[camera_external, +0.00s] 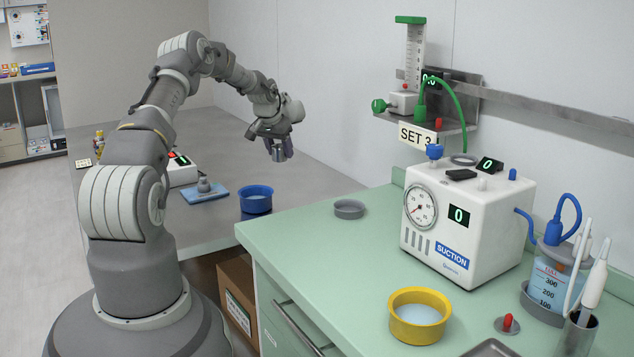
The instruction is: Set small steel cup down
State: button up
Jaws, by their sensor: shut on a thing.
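The small steel cup (279,154) is held in the jaws of my gripper (279,148), in the middle of the external view. My gripper is shut on it and points downward. The cup appears upright and in the air above the grey table (312,183). Part of the cup is hidden by the fingers. The gap between the cup and the table top is hard to judge from this angle.
A blue pad (205,194) with a small grey object lies further left. On the green counter (322,243) are a grey shallow dish (349,209), a yellow bowl (419,315) and a suction unit (468,222).

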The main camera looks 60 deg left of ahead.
jog(key=w+d, duration=0.6)
jog(key=d, duration=0.5)
jog(key=shift+m, duration=0.3)
jog(key=f+b, duration=0.1)
jog(key=f, duration=0.2)
jog(key=f+b, duration=0.2)
jog(key=f, duration=0.1)
jog(key=f+b, duration=0.1)
jog(key=f, duration=0.3)
jog(key=shift+w+d, duration=0.25)
jog(key=shift+w, duration=0.05)
jog(key=shift+f+b, duration=0.1)
jog(key=shift+b, duration=0.2)
jog(key=o, duration=1)
